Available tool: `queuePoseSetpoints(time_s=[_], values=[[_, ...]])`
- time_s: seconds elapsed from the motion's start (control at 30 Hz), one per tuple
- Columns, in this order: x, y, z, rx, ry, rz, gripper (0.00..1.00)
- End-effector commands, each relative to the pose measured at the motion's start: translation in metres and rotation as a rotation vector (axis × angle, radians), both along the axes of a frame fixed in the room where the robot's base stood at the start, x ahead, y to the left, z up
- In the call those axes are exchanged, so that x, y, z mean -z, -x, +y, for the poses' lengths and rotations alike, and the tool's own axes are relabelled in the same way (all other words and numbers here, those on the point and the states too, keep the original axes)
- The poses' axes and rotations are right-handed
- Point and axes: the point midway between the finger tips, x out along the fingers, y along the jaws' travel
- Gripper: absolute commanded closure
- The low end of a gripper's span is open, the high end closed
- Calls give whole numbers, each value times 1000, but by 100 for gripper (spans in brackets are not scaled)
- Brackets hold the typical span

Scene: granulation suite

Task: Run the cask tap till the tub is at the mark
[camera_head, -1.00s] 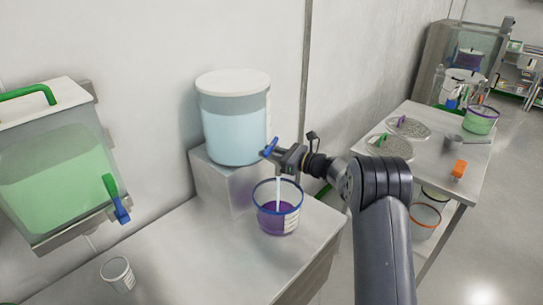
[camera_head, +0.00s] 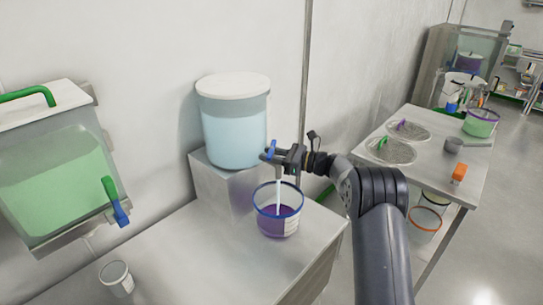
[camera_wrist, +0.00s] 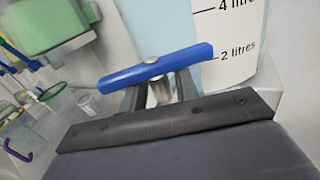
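The cask (camera_head: 234,130) is a clear vessel of pale blue liquid with a white lid, on a steel block. Its tap has a blue bar handle (camera_head: 271,151), also large in the wrist view (camera_wrist: 155,67). My gripper (camera_head: 283,157) is at the tap; in the wrist view its dark fingers (camera_wrist: 158,92) lie either side of the metal stem behind the bar. Whether they press on it is unclear. A pale stream (camera_head: 278,196) falls from the tap into the tub (camera_head: 265,217), which has a blue rim, purple contents and a white label. The mark is unreadable here.
A green-filled tank (camera_head: 55,185) with a green-and-blue tap hangs at left. A small white cup (camera_head: 116,278) stands on the bench (camera_head: 190,255). The right-hand table (camera_head: 425,172) carries sieves, a green-filled tub (camera_head: 480,126) and an orange item (camera_head: 459,173). The bench middle is clear.

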Motion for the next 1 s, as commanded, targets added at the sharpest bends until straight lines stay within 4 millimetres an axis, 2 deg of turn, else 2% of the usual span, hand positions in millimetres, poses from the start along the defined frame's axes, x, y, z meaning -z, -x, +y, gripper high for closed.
queuePoseSetpoints(time_s=[0.1,0.3,0.43,0.8,1.0], values=[[1,0,0,0,1,1,62],[1,0,0,1,2,1,62],[3,2,-9,2,2,1,62],[3,18,-78,4,2,0,62],[2,25,-100,1,1,0,62]])
